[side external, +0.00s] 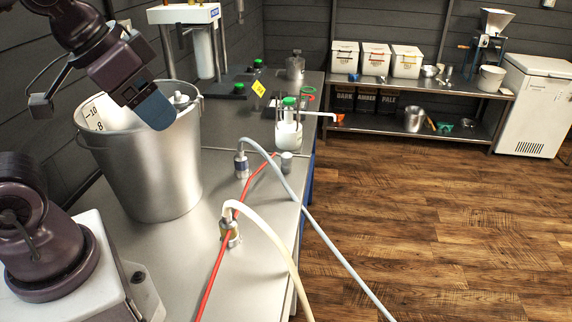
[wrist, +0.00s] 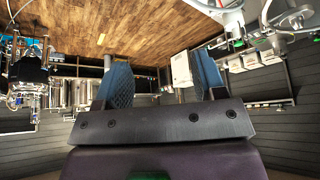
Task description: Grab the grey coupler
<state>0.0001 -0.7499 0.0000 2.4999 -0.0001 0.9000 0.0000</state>
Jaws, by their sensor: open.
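A coupler with a blue-grey band (side external: 242,166) stands upright on the steel bench, with a grey hose running from its top. A second coupler with a brass-coloured band (side external: 229,234) stands nearer on the bench, with a cream hose. A small plain grey metal piece (side external: 287,162) stands right of the first coupler. My gripper (side external: 157,112) is over the big steel pot, left of and higher than the couplers. In the wrist view its two blue fingers (wrist: 163,78) are apart with nothing between them. I cannot make out either coupler in the wrist view.
The big steel pot (side external: 150,170) stands left of the couplers. A red hose (side external: 212,270) crosses the bench past both couplers. A white vessel with a green cap (side external: 288,135) stands behind them. The bench front between pot and cream hose is mostly clear.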

